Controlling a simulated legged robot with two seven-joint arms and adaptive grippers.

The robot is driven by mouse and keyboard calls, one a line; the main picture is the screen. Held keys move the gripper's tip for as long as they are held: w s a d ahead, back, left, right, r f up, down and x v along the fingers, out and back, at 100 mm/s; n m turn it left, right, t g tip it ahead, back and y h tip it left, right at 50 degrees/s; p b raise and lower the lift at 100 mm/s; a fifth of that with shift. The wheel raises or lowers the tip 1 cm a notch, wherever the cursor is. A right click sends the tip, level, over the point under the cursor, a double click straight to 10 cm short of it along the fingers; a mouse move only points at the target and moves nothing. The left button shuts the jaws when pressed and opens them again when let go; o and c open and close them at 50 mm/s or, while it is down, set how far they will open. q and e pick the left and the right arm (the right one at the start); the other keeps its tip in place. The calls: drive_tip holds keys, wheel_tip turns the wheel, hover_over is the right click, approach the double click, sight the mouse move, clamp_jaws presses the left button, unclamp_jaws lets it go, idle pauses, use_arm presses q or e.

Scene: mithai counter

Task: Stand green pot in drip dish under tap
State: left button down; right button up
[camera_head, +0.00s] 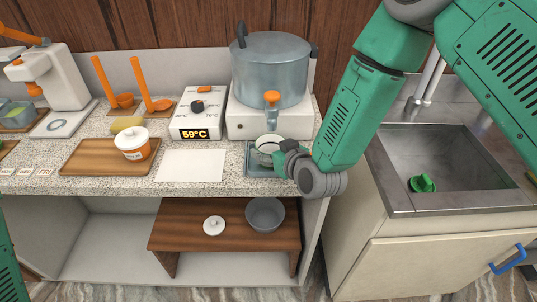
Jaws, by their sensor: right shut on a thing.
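A pale, rounded pot (267,145) with a dark band shows at the drip dish below the orange tap (271,97). My gripper hides its right side, and I cannot clearly tell that it is green. The drip dish (250,169) is a flat blue-grey tray near the counter's front edge. My right gripper (283,159) reaches in from the right and is shut on this pot, over the dish. Whether the pot's base touches the dish is hidden. My left gripper is out of view; only a green part of that arm shows at the lower left.
A steel urn (270,68) stands on a white base behind the dish. A green object (421,184) lies in the sink (450,165).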

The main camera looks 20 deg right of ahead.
drive_tip(key=shift+d+f, duration=0.2)
drive_tip(key=shift+d, duration=0.45)
drive_tip(key=o, duration=1)
drive_tip(key=shift+o, duration=0.5)
drive_tip(key=shift+a, duration=0.15)
drive_tip(key=shift+a+r, duration=0.15)
drive_tip(key=shift+a, duration=0.75)
drive_tip(key=shift+s+r, duration=0.2)
drive_tip(key=shift+s, duration=0.2)
drive_tip(key=shift+f+v, duration=0.35)
drive_tip(key=shift+v, duration=5.25)
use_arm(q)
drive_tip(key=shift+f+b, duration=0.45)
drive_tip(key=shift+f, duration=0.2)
use_arm(e)
drive_tip(key=s+d+f+g+h, duration=0.1)
drive_tip(key=s+d+f+g, duration=0.2)
drive_tip(key=s+f, duration=0.4)
drive_tip(key=s+d+f+m+g+h, duration=0.1)
drive_tip(key=s+d+f+g, duration=0.2)
drive_tip(key=s, duration=0.7)
drive_tip(key=s+d+f+g, duration=0.3)
drive_tip(key=s+f+g, duration=0.3)
drive_tip(key=f, duration=0.5)
drive_tip(key=s, duration=0.2)
drive_tip(key=shift+s+d+m+g+h, duration=0.3)
drive_tip(key=shift+d+h, duration=0.1)
